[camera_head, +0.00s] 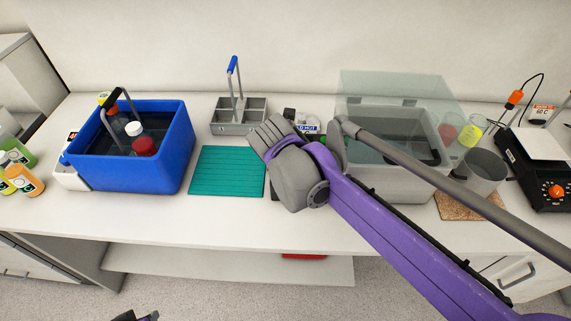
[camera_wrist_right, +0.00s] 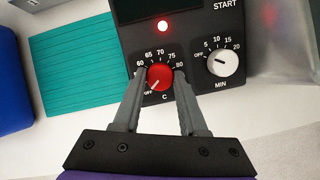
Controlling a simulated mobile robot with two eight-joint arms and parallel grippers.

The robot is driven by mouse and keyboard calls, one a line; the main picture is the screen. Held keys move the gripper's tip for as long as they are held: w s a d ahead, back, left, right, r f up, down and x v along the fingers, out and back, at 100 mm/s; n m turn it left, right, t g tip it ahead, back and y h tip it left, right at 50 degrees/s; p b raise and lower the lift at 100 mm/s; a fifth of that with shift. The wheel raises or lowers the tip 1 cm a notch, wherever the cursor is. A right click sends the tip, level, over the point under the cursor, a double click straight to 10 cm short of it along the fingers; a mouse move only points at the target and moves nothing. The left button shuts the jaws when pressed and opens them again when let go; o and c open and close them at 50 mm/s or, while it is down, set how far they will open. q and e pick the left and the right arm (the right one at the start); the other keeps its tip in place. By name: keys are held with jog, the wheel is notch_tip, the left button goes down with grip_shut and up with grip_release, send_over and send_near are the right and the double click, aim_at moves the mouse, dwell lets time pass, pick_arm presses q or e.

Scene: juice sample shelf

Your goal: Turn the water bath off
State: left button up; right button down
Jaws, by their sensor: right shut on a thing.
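The water bath (camera_head: 376,181) is a grey tub with a clear raised lid, at right of centre in the head view. In the right wrist view its dark control panel (camera_wrist_right: 190,35) carries a red temperature knob (camera_wrist_right: 160,77), a white timer knob (camera_wrist_right: 223,63) and a lit red lamp (camera_wrist_right: 163,26). My right gripper (camera_wrist_right: 160,80) is shut on the red knob, one finger on each side. The knob's white mark points down-left, towards OFF. In the head view my right arm hides the panel. A dark part at the bottom edge may be my left gripper (camera_head: 135,316).
A teal mat (camera_head: 226,188) lies left of the panel.

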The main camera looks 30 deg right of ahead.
jog(key=shift+n, duration=0.6)
jog(key=shift+c, duration=2.2)
grip_release()
jog(key=shift+r, duration=0.1)
jog(key=v, duration=1)
jog(key=shift+s+r+p, duration=0.25)
jog(key=shift+s+p, duration=0.05)
